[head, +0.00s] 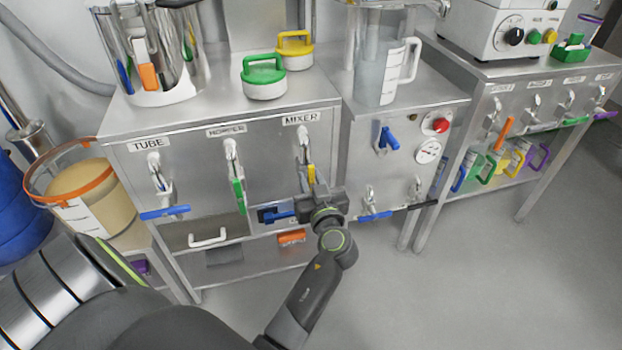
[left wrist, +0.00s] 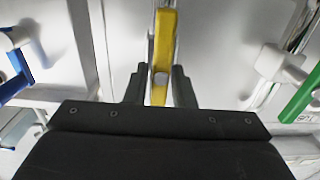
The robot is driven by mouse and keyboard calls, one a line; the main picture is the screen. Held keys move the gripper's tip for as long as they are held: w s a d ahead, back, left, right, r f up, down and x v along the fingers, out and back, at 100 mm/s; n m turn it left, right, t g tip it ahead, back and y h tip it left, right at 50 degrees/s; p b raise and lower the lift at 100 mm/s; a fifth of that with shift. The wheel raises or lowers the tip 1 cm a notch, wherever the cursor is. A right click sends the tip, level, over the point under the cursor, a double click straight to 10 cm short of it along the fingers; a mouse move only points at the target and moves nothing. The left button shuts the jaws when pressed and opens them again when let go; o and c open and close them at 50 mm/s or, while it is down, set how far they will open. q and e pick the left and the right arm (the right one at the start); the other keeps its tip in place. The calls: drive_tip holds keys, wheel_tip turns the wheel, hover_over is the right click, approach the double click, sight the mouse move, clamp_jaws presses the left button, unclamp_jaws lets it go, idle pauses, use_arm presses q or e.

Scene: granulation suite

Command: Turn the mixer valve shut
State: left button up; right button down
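The mixer valve is on the front panel under the MIXER label. Its yellow handle (head: 311,174) hangs down from a white pipe fitting (head: 303,138). In the left wrist view the yellow handle (left wrist: 164,50) stands upright in the middle. My left gripper (head: 307,186) is at the lower end of this handle and hides part of it. In the left wrist view its two fingers (left wrist: 160,90) are apart, one on each side of the handle, with narrow gaps visible. My right gripper is not in view.
To the left are the hopper valve with a green handle (head: 238,194) hanging down and the tube valve with a blue handle (head: 164,213) lying level. A blue handle (head: 375,216) is on the neighbouring cabinet to the right. Open floor (head: 450,290) lies at the lower right.

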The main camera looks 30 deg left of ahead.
use_arm(q)
clamp_jaws()
